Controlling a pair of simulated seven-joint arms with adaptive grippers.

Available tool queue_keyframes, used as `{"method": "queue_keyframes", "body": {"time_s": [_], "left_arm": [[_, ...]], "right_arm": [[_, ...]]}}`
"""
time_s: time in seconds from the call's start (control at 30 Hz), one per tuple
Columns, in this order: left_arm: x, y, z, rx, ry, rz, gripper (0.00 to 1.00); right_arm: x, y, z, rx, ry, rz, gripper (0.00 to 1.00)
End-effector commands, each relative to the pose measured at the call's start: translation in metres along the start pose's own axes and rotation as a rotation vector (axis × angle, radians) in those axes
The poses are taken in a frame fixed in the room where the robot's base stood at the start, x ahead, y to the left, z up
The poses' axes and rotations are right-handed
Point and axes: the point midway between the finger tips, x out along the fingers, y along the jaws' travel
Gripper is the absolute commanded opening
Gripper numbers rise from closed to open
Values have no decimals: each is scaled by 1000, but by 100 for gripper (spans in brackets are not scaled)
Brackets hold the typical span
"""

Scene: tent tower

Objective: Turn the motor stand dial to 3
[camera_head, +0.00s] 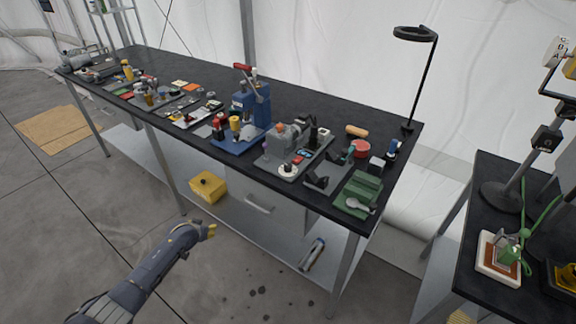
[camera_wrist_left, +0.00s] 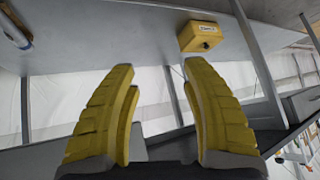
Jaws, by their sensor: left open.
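What looks like the motor stand (camera_head: 284,137) is a grey machine on a grey base plate, on the black workbench right of centre in the head view. A white round dial with a black knob (camera_head: 288,169) sits at the front of that plate; its setting is too small to read. My left gripper (camera_head: 209,231) is open and empty, in front of the bench and below its top, well apart from the dial. Its yellow fingers (camera_wrist_left: 157,70) are spread with nothing between them in the left wrist view. The dial is not seen there. My right gripper is not in view.
A blue press (camera_head: 252,104) with a red handle stands left of the motor stand. A green fixture (camera_head: 358,193) is to its right. A yellow box (camera_head: 207,187) and a grey cylinder (camera_head: 312,254) lie on the lower shelf. A ring lamp (camera_head: 414,35) rises at the bench's right end.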

Motion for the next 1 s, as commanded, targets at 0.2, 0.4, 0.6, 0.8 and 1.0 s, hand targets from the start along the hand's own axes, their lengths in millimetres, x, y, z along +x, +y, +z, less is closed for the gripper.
{"method": "queue_keyframes", "body": {"time_s": [0.2,0.4,0.6,0.8,1.0], "left_arm": [[-51,-51,-172,0,125,-25,47],[-116,-83,-291,-3,206,-39,47],[-183,-83,-378,-45,232,-24,47],[-230,12,-416,-192,95,71,47],[-269,132,-406,-315,-118,109,47]], "right_arm": [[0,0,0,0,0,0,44],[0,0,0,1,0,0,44],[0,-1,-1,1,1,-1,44],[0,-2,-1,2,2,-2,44],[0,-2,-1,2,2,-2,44]]}}
